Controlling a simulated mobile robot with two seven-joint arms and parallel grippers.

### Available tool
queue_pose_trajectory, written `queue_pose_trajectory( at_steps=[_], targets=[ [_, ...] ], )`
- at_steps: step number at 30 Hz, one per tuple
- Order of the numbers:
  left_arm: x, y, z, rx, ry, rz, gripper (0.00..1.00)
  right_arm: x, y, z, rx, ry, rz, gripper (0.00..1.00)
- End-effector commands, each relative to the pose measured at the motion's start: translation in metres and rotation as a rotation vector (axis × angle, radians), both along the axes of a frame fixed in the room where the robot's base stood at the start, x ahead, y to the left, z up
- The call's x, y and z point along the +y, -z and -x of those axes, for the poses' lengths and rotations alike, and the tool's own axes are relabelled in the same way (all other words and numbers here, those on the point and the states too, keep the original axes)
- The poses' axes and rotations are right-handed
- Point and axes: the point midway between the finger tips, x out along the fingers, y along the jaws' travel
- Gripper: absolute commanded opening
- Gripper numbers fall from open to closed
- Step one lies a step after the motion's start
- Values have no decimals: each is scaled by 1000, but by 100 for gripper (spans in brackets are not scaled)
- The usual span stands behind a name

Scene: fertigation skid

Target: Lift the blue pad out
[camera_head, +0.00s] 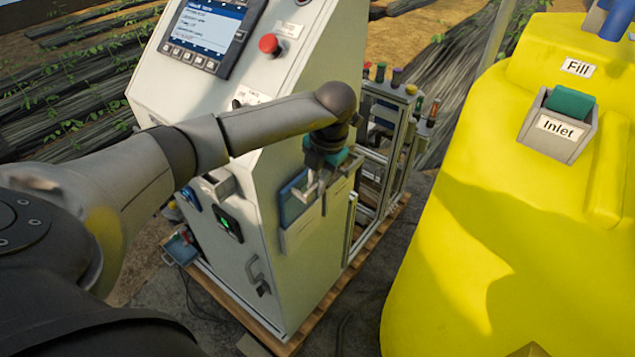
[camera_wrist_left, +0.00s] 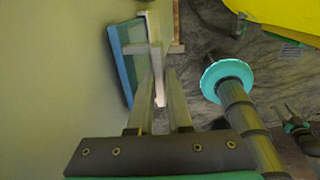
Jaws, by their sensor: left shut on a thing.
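The blue pad (camera_head: 293,199) stands upright in a pale holder (camera_head: 301,236) on the side of the grey cabinet. It also shows in the left wrist view (camera_wrist_left: 121,66), left of my fingers, as a blue-edged slab with a greenish face. My left gripper (camera_head: 318,190) is at the pad's right side, pointing down. The pad's lower part is hidden by the holder. My right gripper is not in view.
The grey cabinet (camera_head: 225,100) carries a screen (camera_head: 206,32), a red button (camera_head: 268,44) and a handle (camera_head: 258,275). A metal frame with several bottles (camera_head: 397,78) stands behind my gripper. A large yellow tank (camera_head: 500,220) fills the right side. Open floor lies between cabinet and tank.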

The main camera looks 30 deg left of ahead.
Motion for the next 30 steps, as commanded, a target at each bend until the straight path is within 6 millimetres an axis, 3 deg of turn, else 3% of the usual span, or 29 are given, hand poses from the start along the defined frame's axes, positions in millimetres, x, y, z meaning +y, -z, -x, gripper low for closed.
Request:
queue_pose_trajectory(
  at_steps=[30],
  targets=[
    [2, -64, 0, -1, -2, -5, 0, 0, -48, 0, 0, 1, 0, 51]
  ],
)
